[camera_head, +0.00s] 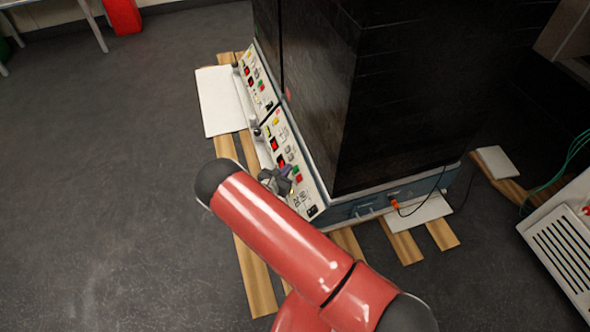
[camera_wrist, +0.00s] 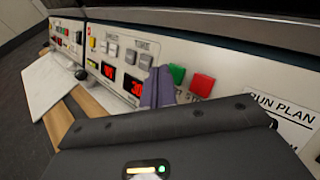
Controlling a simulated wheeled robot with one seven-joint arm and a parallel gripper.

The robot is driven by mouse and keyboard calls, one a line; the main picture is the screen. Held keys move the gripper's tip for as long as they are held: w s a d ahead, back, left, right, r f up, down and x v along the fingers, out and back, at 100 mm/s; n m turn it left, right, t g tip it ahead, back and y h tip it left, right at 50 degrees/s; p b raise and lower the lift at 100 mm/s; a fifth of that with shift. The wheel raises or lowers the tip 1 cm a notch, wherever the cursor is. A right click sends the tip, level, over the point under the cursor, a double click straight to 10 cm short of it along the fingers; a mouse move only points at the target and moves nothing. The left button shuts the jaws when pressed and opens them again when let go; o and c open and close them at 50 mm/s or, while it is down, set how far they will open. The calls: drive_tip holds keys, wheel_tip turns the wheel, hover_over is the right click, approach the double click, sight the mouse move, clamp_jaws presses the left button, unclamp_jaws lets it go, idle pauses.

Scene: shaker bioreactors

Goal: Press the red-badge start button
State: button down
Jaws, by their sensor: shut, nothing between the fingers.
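The near control panel (camera_head: 308,190) of the dark bioreactor cabinet carries a green button (camera_wrist: 177,74) and a red button (camera_wrist: 202,86) side by side. Lettering below them is partly hidden by my gripper. A small red mark (camera_wrist: 92,42) shows at the far end of this panel in the wrist view. My gripper (camera_wrist: 157,88) is shut and empty, its purple-grey fingers just left of the green button in that view. I cannot tell whether the fingertips touch the panel. In the head view my gripper (camera_head: 288,178) is over the near panel.
A second, similar panel (camera_head: 257,80) stands beyond the near one. Red digit displays (camera_wrist: 132,85) and grey buttons (camera_wrist: 130,56) lie left of my fingers. Wooden slats (camera_head: 258,275) and a white board (camera_head: 219,100) lie under the units. Open floor (camera_head: 110,180) is at left.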

drive_tip(key=shift+d+f, duration=0.25)
